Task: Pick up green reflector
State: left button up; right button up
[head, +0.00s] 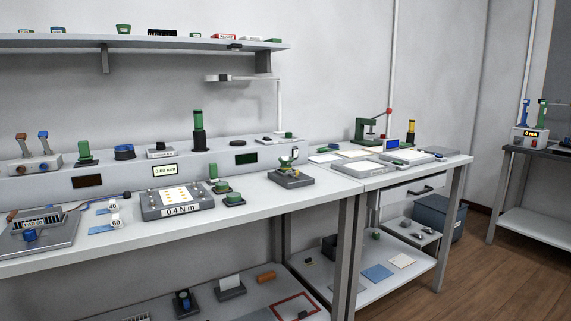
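Neither of my grippers is in view. Several green parts show, and I cannot tell for certain which is the green reflector. Two small green round pieces, one at the back (221,184) and one in front (234,197), sit on dark bases on the long bench, right of a grey plate unit (177,199) labelled 0.4 N m. A green cylinder (198,122) stands upright in a black holder on the raised back ledge. Small green-topped items (123,29) also sit on the wall shelf.
The long bench (290,208) has clear room along its front right. A second bench (455,164) adjoins it, with trays and a green press (366,130). Lower shelves hold loose items. A third table (545,151) stands far right, with wooden floor (480,270) between.

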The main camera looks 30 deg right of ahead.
aim_at(284, 162)
jog(key=k+l+z, duration=0.1)
jog(key=l, duration=0.65)
jog(key=k+l+z, duration=0.15)
jog(key=l, duration=0.6)
jog(key=l+z, duration=0.1)
jog(key=l, duration=0.7)
